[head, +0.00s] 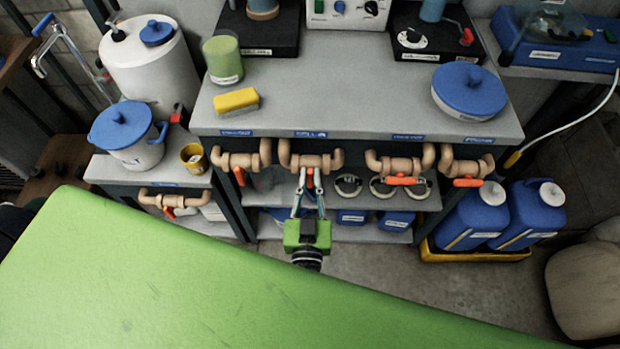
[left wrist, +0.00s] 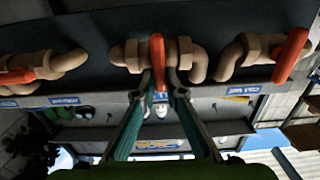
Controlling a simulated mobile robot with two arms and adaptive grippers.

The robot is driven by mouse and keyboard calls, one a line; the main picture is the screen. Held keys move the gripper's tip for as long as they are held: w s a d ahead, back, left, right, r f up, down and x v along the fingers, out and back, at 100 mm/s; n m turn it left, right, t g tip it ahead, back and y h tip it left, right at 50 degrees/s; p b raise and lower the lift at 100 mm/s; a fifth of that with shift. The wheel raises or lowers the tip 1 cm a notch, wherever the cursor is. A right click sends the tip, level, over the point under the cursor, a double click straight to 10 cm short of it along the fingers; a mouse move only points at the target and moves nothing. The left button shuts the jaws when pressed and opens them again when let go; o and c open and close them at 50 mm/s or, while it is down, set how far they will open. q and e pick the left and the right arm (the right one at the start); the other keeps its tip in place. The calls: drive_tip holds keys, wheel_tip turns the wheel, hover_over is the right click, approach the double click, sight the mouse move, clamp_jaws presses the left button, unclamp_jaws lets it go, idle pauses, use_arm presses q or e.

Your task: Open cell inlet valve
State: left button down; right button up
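Several tan pipe loops with orange-red lever handles line the bench's front edge in the head view. Small blue labels sit above them, too small to read surely. My left gripper (head: 310,184) reaches up to the second loop from the left (head: 311,161). Its fingers stand on both sides of that valve's handle (head: 310,178), which points down toward me. In the left wrist view the handle (left wrist: 158,60) shows between the fingertips (left wrist: 160,80), with a small gap at the right finger; contact on the left is unclear. My right gripper is not in view.
Neighbouring valves have handles beside my gripper: one at left (head: 239,176), two at right (head: 402,181) (head: 467,182). A yellow sponge (head: 236,101) and a blue-lidded pot (head: 469,91) stand on the bench (head: 345,90). A large green surface (head: 200,285) fills the foreground.

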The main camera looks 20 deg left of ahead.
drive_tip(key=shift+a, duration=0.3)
use_arm(q)
drive_tip(key=shift+n, duration=0.3)
drive_tip(key=n+b, duration=0.1)
drive_tip(key=n, duration=0.4)
drive_tip(key=a+f+n+b, duration=0.1)
drive_tip(key=n, duration=0.5)
drive_tip(key=f+n+b, duration=0.1)
drive_tip(key=n, duration=0.5)
drive_tip(key=shift+s+a+f, duration=0.1)
drive_tip(key=shift+s+a, duration=0.2)
drive_tip(key=shift+a, duration=0.1)
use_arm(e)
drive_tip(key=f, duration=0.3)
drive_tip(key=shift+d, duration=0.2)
use_arm(q)
drive_tip(key=shift+n, duration=0.3)
drive_tip(key=c, duration=2.1)
unclamp_jaws()
